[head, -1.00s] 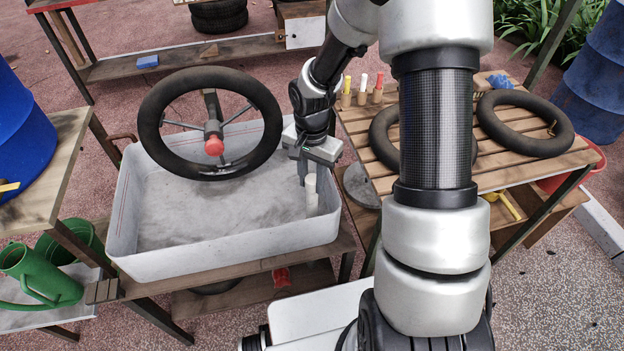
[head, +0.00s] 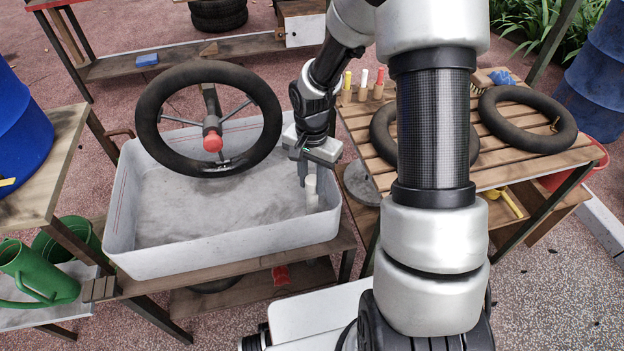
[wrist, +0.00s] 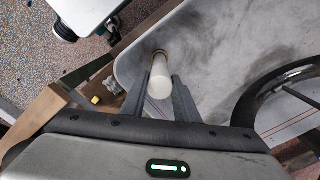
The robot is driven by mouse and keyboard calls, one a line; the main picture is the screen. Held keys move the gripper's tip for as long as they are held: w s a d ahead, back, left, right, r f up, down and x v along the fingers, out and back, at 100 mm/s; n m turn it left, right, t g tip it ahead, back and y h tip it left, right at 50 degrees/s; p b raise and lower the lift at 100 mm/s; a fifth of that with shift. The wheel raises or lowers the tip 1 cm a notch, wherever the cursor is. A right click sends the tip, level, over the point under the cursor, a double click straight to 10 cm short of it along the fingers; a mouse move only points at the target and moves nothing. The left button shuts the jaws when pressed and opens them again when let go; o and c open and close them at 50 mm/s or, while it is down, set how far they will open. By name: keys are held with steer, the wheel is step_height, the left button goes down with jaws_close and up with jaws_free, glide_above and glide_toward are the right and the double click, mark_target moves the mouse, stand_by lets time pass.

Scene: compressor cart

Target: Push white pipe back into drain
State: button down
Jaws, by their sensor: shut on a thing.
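The white pipe (head: 311,184) stands upright in the right end of the grey-white tub (head: 220,235), near its right wall. In the wrist view the pipe (wrist: 159,82) shows end-on, with a brownish ring around its far end. My gripper (head: 306,172) is above the tub's right end, pointing down, shut on the upper part of the pipe. In the wrist view its two fingers (wrist: 160,100) stand on either side of the pipe. The drain itself is hidden beneath the pipe, and I cannot tell how deep the pipe sits.
A black wheel (head: 152,125) with a red hub leans over the tub's back. A slatted table (head: 500,170) with inner tubes stands right. Green watering cans (head: 35,275) stand left. The tub's middle floor is bare.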

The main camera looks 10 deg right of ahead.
steer(key=shift+f+b, duration=0.65)
steer(key=shift+f, duration=0.15)
steer(key=c, duration=1.3)
jaws_free()
steer(key=shift+r, duration=0.1)
step_height(320, 180, up, 17)
steer(key=p, duration=0.3)
steer(key=shift+r+p, duration=0.2)
steer(key=shift+p, duration=0.1)
steer(key=s+r+n+t, duration=0.6)
steer(key=s+r+n, duration=0.3)
steer(key=s+r, duration=0.75)
step_height(320, 180, up, 13)
steer(key=s+p, duration=0.1)
steer(key=p, duration=1.3)
steer(key=shift+s, duration=0.4)
